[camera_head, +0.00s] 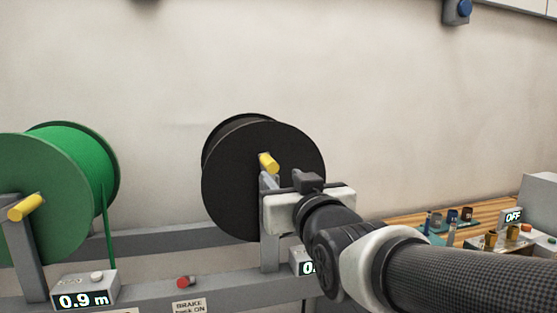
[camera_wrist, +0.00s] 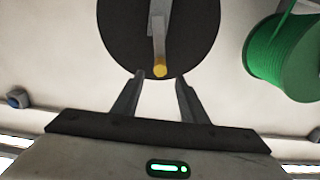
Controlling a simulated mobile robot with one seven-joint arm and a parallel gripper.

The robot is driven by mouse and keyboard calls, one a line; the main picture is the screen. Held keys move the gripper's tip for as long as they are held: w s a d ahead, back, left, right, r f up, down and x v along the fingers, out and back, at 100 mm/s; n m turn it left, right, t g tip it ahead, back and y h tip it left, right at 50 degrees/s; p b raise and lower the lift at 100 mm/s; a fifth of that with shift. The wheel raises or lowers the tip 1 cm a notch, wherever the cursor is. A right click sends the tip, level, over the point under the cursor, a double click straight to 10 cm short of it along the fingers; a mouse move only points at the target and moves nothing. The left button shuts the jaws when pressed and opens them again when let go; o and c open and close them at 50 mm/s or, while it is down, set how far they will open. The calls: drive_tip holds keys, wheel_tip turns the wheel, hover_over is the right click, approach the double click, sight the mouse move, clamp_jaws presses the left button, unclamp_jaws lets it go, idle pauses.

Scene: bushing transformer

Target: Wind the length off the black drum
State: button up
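The black drum (camera_head: 240,195) stands on a grey frame in the middle of the head view. Its yellow crank handle (camera_head: 268,163) is near the drum's centre. In the wrist view the black drum (camera_wrist: 120,35) fills the top, with the yellow handle (camera_wrist: 160,68) just ahead of the fingertips. My gripper (camera_wrist: 160,76) is open, its two fingers apart on either side of the handle's line; I cannot tell whether the handle lies between them. In the head view my wrist hides most of the black drum's counter (camera_head: 307,264); only a leading 0 shows.
A green drum (camera_head: 75,170) with a yellow handle (camera_head: 26,207) stands at left, its counter (camera_head: 85,299) reading 0.9 m. A red button (camera_head: 185,281) sits above a brake label (camera_head: 189,306). A wooden bench (camera_head: 400,222) with small parts is at right.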

sight(267, 162)
drive_tip(key=p+x, duration=0.1)
drive_tip(key=x, duration=1.3)
drive_tip(key=shift+s, duration=0.1)
clamp_jaws()
